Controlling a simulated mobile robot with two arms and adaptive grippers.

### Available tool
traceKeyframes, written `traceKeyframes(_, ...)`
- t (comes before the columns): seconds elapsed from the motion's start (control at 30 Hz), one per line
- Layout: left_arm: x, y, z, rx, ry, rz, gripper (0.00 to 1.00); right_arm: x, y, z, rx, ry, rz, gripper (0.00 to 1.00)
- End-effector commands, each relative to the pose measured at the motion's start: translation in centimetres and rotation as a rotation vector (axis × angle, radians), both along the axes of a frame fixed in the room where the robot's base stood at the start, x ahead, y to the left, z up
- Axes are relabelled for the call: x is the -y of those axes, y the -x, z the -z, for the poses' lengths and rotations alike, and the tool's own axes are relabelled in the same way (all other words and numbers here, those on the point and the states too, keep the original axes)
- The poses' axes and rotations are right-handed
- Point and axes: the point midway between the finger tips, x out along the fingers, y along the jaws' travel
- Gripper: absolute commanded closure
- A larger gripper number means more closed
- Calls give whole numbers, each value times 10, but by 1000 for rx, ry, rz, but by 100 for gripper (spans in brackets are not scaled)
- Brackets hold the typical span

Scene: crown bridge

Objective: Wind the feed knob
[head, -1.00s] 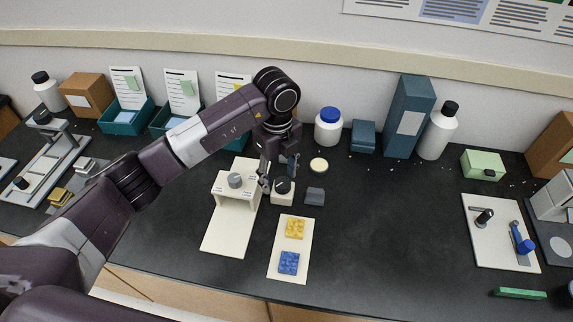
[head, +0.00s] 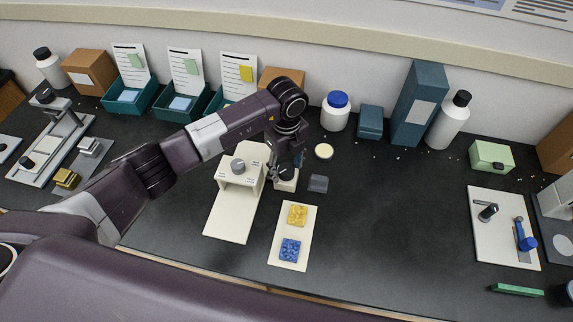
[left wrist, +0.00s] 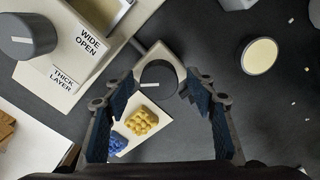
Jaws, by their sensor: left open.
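A small cream block (head: 286,186) with a dark round knob (left wrist: 158,76) on top stands right of a cream stand (head: 228,222). The knob has a white pointer line. The stand carries a grey knob (head: 238,166); labels by it read "WIDE OPEN" and "THICK LAYER" in the left wrist view. I cannot tell for sure which knob is the feed knob. My left gripper (head: 287,161) is open, directly above the dark knob. In the left wrist view its blue-padded fingers (left wrist: 163,103) are apart, with the knob between and slightly beyond them. My right gripper is out of view.
A cream strip (head: 292,222) with a yellow and a blue studded block lies in front. A grey block (head: 318,183) and a pale disc (head: 324,151) are close on the right. Bottles and boxes line the wall. The bench centre right is clear.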

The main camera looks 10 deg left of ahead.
Motion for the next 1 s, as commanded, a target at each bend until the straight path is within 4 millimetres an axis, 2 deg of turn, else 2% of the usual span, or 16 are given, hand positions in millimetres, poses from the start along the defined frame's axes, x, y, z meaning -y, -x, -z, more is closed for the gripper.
traceKeyframes(0.2,0,0,0,0,0,0,51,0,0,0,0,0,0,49)
traceKeyframes(0.57,0,0,0,1,1,0,91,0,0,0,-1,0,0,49)
traceKeyframes(0.8,0,-1,1,1,0,18,91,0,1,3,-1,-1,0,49)
traceKeyframes(1.0,-1,-1,2,3,-1,99,91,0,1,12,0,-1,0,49)
